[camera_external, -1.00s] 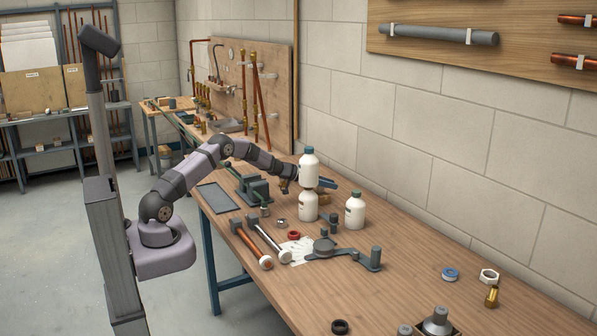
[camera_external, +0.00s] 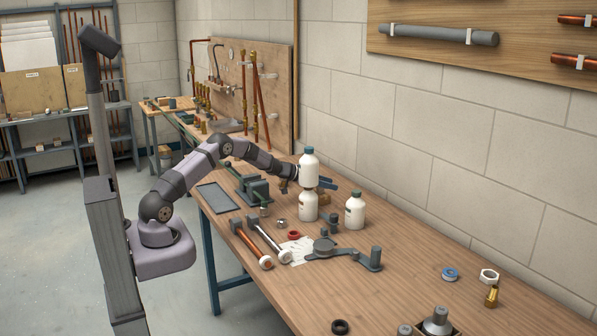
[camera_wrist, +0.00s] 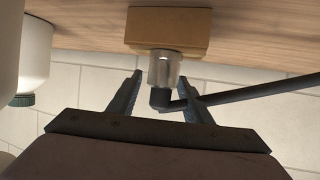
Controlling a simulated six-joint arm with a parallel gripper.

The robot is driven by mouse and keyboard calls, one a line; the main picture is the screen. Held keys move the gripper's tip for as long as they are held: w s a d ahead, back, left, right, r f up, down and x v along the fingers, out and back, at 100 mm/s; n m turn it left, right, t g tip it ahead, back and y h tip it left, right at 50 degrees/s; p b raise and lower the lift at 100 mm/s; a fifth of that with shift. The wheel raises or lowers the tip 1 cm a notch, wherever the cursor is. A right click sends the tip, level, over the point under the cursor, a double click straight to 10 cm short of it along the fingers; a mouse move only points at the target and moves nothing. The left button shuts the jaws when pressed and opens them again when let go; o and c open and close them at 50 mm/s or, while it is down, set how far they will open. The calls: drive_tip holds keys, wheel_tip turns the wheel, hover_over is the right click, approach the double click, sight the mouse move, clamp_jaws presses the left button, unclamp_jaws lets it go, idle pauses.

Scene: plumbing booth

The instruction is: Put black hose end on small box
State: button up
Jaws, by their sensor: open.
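The small wooden box (camera_wrist: 185,30) is at the top centre of the wrist view, where the bench appears above the wall. A silver fitting (camera_wrist: 165,68) with a black hose end (camera_wrist: 160,98) is against the box face; whether it is fixed or only resting, I cannot tell. The thin black hose (camera_wrist: 255,88) runs off to the right. My gripper (camera_wrist: 161,75) is open, with one finger each side of the fitting and visible gaps. In the external view my gripper (camera_external: 325,185) is partly hidden behind white bottles; the small box (camera_external: 324,200) shows just below it.
A green vise (camera_external: 254,189) is to the left.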

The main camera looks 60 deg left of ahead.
drive_tip(key=b+v, duration=0.1)
drive_tip(key=v, duration=1)
drive_tip(key=shift+s+b, duration=0.3)
drive_tip(key=shift+a+r, duration=0.1)
drive_tip(key=shift+r, duration=0.05)
drive_tip(key=s+d+f+n+g+y, duration=0.1)
drive_tip(key=s+d+g, duration=0.2)
drive_tip(key=s, duration=0.6)
drive_tip(key=s+d+n+g+y, duration=0.1)
drive_tip(key=s+d+n+g, duration=0.1)
drive_tip(key=s+d, duration=0.5)
drive_tip(key=s+d+f+n+g+y+p, duration=0.1)
drive_tip(key=s+d+g, duration=0.3)
drive_tip(key=s, duration=0.7)
drive_tip(key=shift+s+d+f+n, duration=0.3)
drive_tip(key=shift+d+f+n, duration=0.1)
drive_tip(key=shift+d+n, duration=0.25)
drive_tip(key=s+f+m+g+p, duration=0.1)
drive_tip(key=s+g+p, duration=0.3)
drive_tip(key=s, duration=0.8)
drive_tip(key=shift+d+f+m+p, duration=0.2)
drive_tip(key=shift+d+m+p, duration=0.2)
drive_tip(key=shift+m, duration=0.25)
